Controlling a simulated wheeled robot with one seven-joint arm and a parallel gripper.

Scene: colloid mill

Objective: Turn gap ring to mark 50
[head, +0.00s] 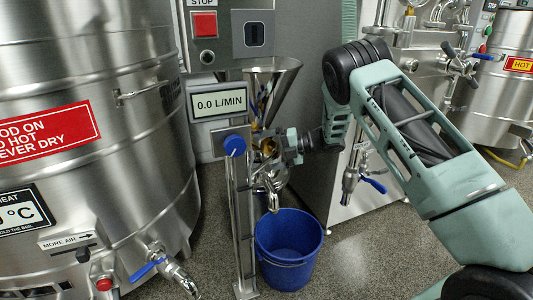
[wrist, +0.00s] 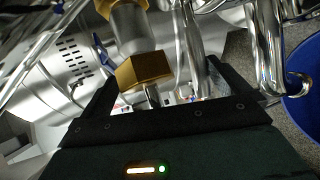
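The mill stands below the steel hopper (head: 270,82). My gripper (head: 273,150) reaches in from the right at the mill body under the hopper, next to brass-coloured parts. In the wrist view my gripper (wrist: 168,85) has its two black fingers well apart. A brass hexagonal piece (wrist: 143,70) with a grey cylinder above it shows near the left finger, along with shiny steel tubes. I cannot tell whether the fingers touch any of these. The gap ring cannot be made out clearly, and no mark on it is readable.
A blue bucket (head: 288,240) stands on the floor below the mill outlet. A display (head: 220,103) reads 0.0 L/MIN, with a blue knob (head: 235,146) below it. A large steel tank (head: 90,130) fills the left.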

